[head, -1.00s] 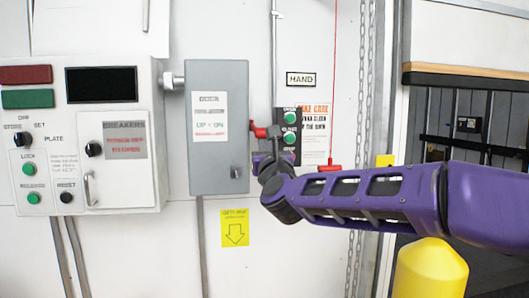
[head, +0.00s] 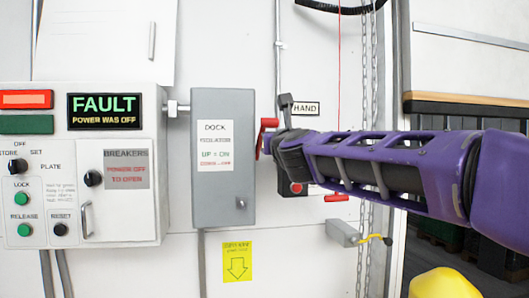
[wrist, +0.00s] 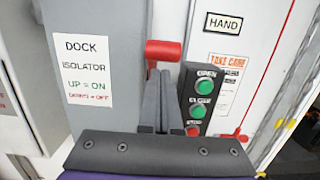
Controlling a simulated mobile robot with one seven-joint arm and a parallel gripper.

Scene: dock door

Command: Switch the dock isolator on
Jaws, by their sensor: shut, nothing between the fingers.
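The dock isolator (head: 222,205) is a grey box on the wall; its label reads UP = ON, DOWN = OFF. Its red handle (head: 268,122) is on the right side, with the red grip raised at the top of its lever. In the wrist view the red grip (wrist: 163,50) shows just beyond my gripper (wrist: 158,75). My fingers are shut and empty, pointing at the handle from just below it in the picture. I cannot tell whether they touch it. In the head view my arm's wrist hides most of the gripper.
Left of the isolator, the control panel (head: 120,233) shows a lit FAULT, POWER WAS OFF display (head: 103,111) and a bright red lamp (head: 25,99). A push-button station (wrist: 199,100) stands close right of my fingers. Chains (head: 366,240) and a yellow post (head: 443,285) are farther right.

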